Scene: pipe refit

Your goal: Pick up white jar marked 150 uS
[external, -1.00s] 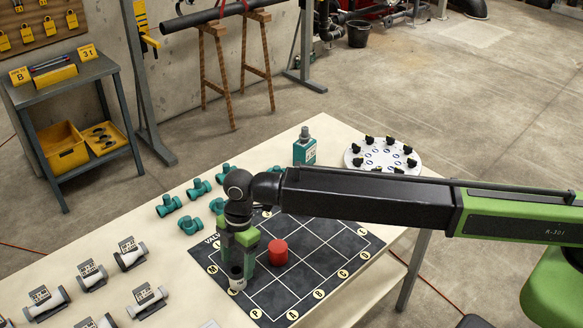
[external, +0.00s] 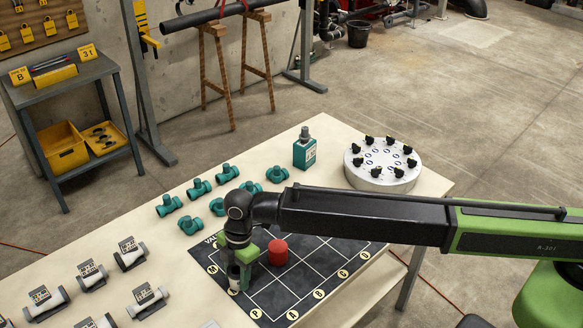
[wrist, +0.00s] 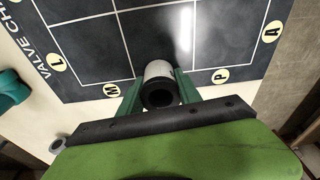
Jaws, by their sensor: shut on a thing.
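A small white jar (wrist: 158,70) with a dark, round top stands between the green fingers of my gripper (wrist: 160,88) in the wrist view. In the external view the white jar (external: 233,283) is at the near-left edge of the dark valve chart mat (external: 310,268), close to the M circle. My gripper (external: 238,268) points down over it and is shut on it. The fingers hide part of the jar. No 150 uS marking can be read. I cannot tell whether the jar touches the table.
A red cylinder (external: 278,252) stands on the mat just right of my gripper. Teal valves (external: 198,188) lie behind it, and grey labelled pipe pieces (external: 131,254) lie to the left. A teal bottle (external: 304,150) and a round white knob plate (external: 382,168) stand farther back.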

